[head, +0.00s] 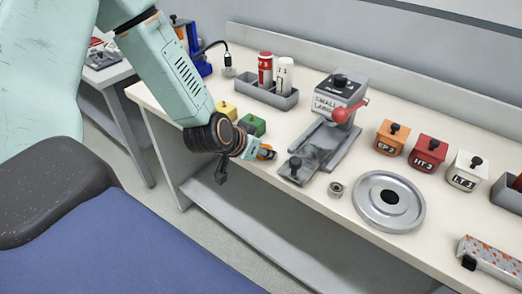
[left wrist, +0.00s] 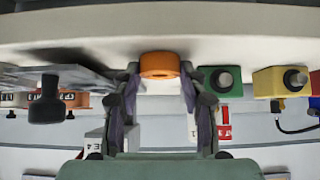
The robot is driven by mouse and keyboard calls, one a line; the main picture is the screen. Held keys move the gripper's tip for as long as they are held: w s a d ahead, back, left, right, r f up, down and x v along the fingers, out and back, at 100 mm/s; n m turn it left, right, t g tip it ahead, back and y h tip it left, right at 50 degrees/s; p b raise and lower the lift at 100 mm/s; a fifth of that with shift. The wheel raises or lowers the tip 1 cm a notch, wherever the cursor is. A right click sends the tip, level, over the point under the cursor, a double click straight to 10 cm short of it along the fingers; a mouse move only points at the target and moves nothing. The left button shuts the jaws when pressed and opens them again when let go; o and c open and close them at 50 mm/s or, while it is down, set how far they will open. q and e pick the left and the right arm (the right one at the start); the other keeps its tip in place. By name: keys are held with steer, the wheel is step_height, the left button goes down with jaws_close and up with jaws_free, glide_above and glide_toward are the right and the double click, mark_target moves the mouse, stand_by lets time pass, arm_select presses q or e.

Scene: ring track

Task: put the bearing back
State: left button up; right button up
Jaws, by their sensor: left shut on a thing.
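My left gripper (head: 258,151) reaches in from the left, over the front edge of the bench beside the green block. It is shut on an orange ring-like piece (head: 267,152). In the left wrist view, the orange piece (left wrist: 160,64) sits between the two fingertips (left wrist: 160,78). A small grey metal ring (head: 335,189), which looks like a bearing, lies on the bench between the grey press and a round silver plate. I cannot tell which of the two rings is the task's bearing. My right gripper is not in view.
Orange (head: 389,138), red (head: 428,152) and white (head: 466,169) blocks stand behind. Green (head: 252,126) and yellow (head: 227,110) blocks are close to the gripper.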

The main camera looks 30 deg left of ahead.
arm_select(q)
steer(key=shift+s, duration=0.1)
steer(key=o, duration=1.1)
steer(key=shift+s, duration=0.1)
steer(key=shift+c, duration=0.2)
steer(key=o, duration=0.3)
steer(key=shift+w+f, duration=0.1)
steer(key=shift+w, duration=0.1)
steer(key=shift+s, duration=0.1)
